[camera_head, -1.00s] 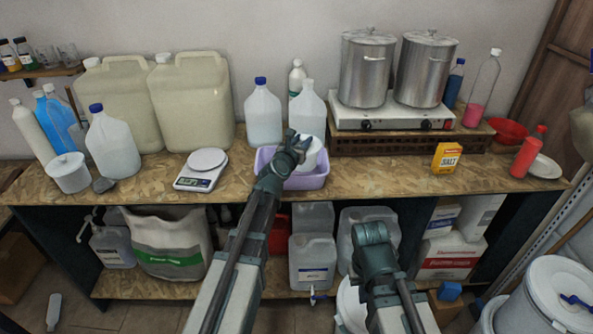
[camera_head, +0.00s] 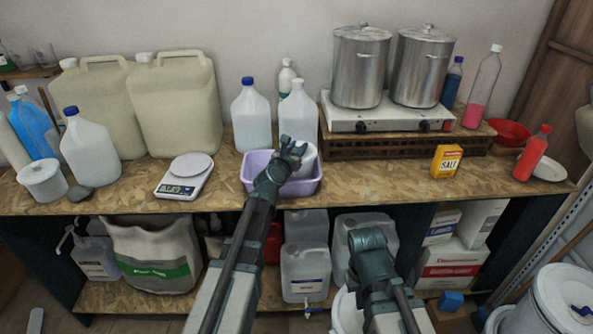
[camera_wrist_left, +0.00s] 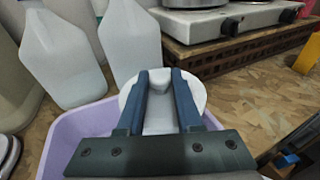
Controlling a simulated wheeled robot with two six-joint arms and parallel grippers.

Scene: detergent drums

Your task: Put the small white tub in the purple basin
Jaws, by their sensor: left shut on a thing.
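The small white tub (camera_head: 306,160) is held in my left gripper (camera_head: 293,150), at the right part of the purple basin (camera_head: 254,184). In the left wrist view the fingers of the gripper (camera_wrist_left: 160,85) are shut on either side of the tub (camera_wrist_left: 160,115), with the basin (camera_wrist_left: 62,145) behind and to the left. The tub's underside is hidden, so I cannot tell whether it touches the basin floor. My right gripper (camera_head: 367,238) is low in front of the shelf; its fingers are hidden.
White jugs (camera_head: 297,115) stand just behind the basin. A hotplate (camera_head: 385,118) with two steel pots is at the right on a wooden stand (camera_head: 405,145). A scale (camera_head: 185,177) is to the left. A salt box (camera_head: 446,161) stands on the right; bench between it and the basin is clear.

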